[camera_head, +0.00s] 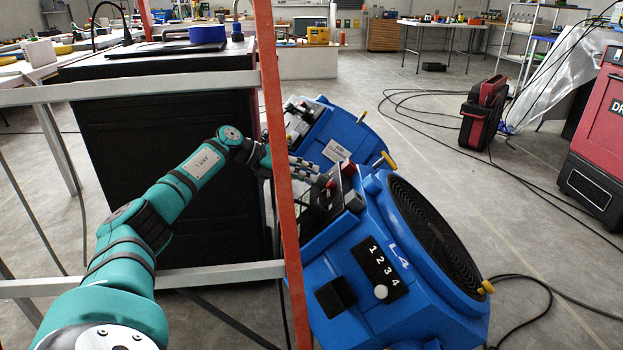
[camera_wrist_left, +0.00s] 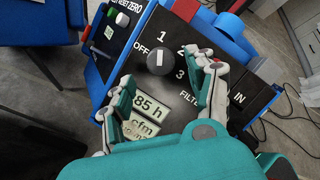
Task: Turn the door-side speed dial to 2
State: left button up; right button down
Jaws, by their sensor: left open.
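In the left wrist view a round dark dial (camera_wrist_left: 160,62) with a short white pointer mark sits on a black panel lettered OFF, 1, 2, 3 and FILTER. The mark stands nearly vertical in the picture, roughly toward the 1. My left gripper (camera_wrist_left: 166,72) is open, its fingers on either side of the dial's near side; contact cannot be told. In the head view my left gripper (camera_head: 303,166) reaches past an orange post to a blue machine's (camera_head: 345,240) control end. The dial is not clear there. My right gripper is not in view.
A second blue machine (camera_head: 345,132) stands behind the one marked L4. A dark cabinet (camera_head: 160,160) is at left. Cables lie on the floor at right; the floor (camera_head: 440,190) between has free room.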

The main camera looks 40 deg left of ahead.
pick_arm(q)
jog(key=v, duration=0.9)
jog(key=shift+d+f, duration=0.1)
